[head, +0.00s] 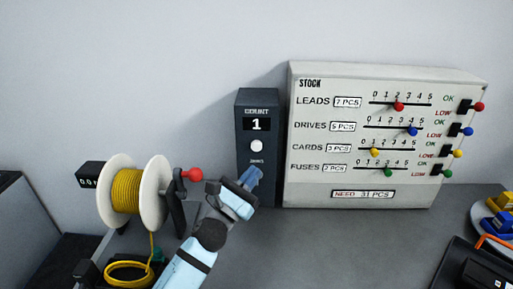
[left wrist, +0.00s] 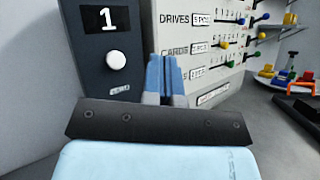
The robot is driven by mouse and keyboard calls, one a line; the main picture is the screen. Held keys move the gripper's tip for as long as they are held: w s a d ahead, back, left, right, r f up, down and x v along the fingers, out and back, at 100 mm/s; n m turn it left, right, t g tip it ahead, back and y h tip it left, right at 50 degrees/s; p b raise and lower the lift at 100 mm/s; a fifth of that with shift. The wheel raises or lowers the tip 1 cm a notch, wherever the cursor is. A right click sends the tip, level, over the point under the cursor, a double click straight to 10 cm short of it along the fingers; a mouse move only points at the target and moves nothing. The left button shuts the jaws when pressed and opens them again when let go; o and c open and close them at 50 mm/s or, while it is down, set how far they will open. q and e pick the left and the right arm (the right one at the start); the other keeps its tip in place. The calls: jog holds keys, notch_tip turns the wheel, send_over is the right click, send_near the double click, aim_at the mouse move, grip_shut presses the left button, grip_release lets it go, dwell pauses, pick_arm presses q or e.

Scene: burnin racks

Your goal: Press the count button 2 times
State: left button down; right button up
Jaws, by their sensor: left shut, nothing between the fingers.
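The dark count box (head: 257,171) stands against the back wall, left of the stock panel. Its display (head: 257,124) reads 1, and its round white button (head: 257,146) is below the display. In the left wrist view the button (left wrist: 116,60) is fully visible, up and to the left of the fingertips. My left gripper (head: 252,176) is shut and empty. It appears in front of the lower part of the box, below the button and apart from it. In the left wrist view its blue fingers (left wrist: 164,76) are together. My right gripper is not in view.
The white stock panel (head: 390,183) with coloured sliders and levers stands right of the count box. A yellow wire spool (head: 127,191) with a red-knobbed crank (head: 193,175) is at the left, close to my left arm. A dark tray (head: 462,262) is at the right.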

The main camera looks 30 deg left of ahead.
aim_at(256, 146)
pick_arm(q)
jog(key=w+a, duration=0.3)
jog(key=w, duration=0.4)
jog(key=shift+w+a, duration=0.4)
jog(key=shift+w, duration=0.1)
dwell(1.7)
jog(key=shift+w+a+b, duration=0.15)
jog(key=shift+w+b, duration=0.1)
jog(key=shift+b, duration=0.1)
jog(key=shift+w+a, duration=0.2)
jog(key=shift+w, duration=0.25)
dwell(0.6)
jog(key=shift+s, duration=0.1)
jog(key=shift+s+d+b, duration=0.35)
jog(key=shift+s, duration=0.4)
